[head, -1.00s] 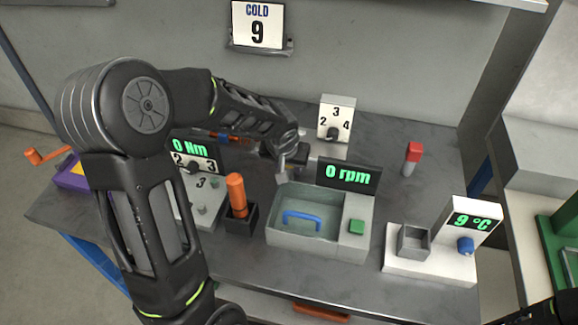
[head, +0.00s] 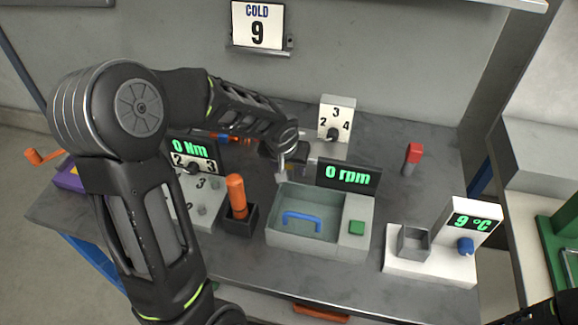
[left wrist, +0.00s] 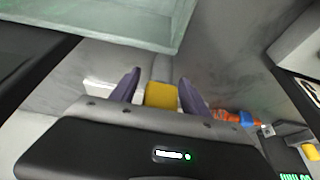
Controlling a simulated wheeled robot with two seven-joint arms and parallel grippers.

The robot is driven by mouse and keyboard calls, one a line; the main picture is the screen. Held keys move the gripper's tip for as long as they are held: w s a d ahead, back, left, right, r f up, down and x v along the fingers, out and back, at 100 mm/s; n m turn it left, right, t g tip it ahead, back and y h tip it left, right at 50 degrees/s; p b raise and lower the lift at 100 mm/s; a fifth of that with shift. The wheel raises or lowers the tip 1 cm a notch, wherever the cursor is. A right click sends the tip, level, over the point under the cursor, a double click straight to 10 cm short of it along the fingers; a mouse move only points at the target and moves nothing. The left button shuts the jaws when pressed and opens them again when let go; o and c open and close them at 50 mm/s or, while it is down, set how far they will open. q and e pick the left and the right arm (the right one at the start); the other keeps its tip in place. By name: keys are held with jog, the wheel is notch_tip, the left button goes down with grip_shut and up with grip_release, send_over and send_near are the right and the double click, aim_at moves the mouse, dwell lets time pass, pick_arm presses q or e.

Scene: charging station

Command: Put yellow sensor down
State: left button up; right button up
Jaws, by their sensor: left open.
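The yellow sensor (left wrist: 161,95) shows in the left wrist view as a yellow block between the two fingers of my left gripper (left wrist: 158,84). The fingers are apart, with a gap on each side of the block. Its lower part is hidden by the gripper body, and I cannot tell what it rests on. In the head view my left gripper (head: 284,166) is low over the bench, behind the grey-green basin (head: 274,236). The sensor cannot be made out there.
A dial panel (head: 337,118) stands behind the gripper, and the rpm display (head: 348,177) is just right of it. An orange-handled tool (head: 236,195) stands in a black holder at front left. A red-topped post (head: 412,157) and the white temperature unit (head: 430,268) are on the right.

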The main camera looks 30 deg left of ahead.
pick_arm(q)
jog(key=v, duration=1.1)
jog(key=shift+o, duration=0.5)
jog(key=shift+s, duration=0.1)
